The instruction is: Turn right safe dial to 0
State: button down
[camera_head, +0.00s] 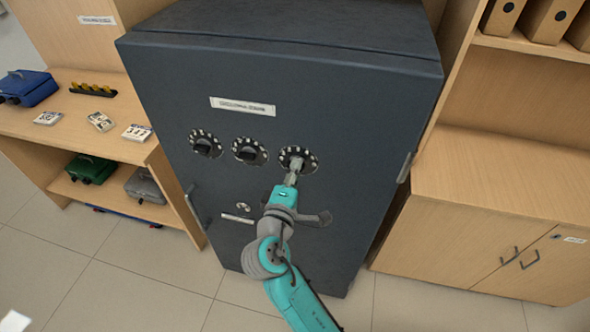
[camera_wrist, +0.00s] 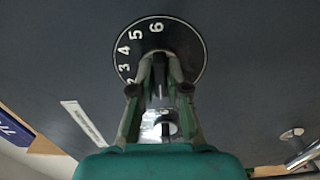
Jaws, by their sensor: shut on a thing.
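The right safe dial (camera_head: 311,160) is the rightmost of three dials on the dark grey safe front. In the wrist view the round black dial plate (camera_wrist: 185,45) shows white numerals, with 6 near the top and 5, 4, 3 and 2 running down the left. My gripper (camera_head: 295,164) is at this dial, with its fingers shut on the dial's knob. In the wrist view my gripper (camera_wrist: 160,65) covers the knob and the lower part of the plate, so the pointer and the other numerals are hidden.
The middle dial (camera_head: 248,151) and left dial (camera_head: 204,144) sit to the left. A lever handle (camera_head: 318,218) is below right and a keyhole (camera_head: 243,207) below left. A desk with boxes and cards stands left; a wooden cabinet (camera_head: 480,215) stands right.

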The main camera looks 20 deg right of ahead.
jog(key=shift+n, duration=0.3)
jog(key=c, duration=1.2)
grip_release()
jog(key=shift+o, duration=0.2)
jog(key=shift+s+a, duration=0.1)
jog(key=v, duration=1.1)
jog(key=shift+s+a, duration=0.2)
jog(key=shift+s, duration=0.15)
jog(key=shift+f, duration=0.1)
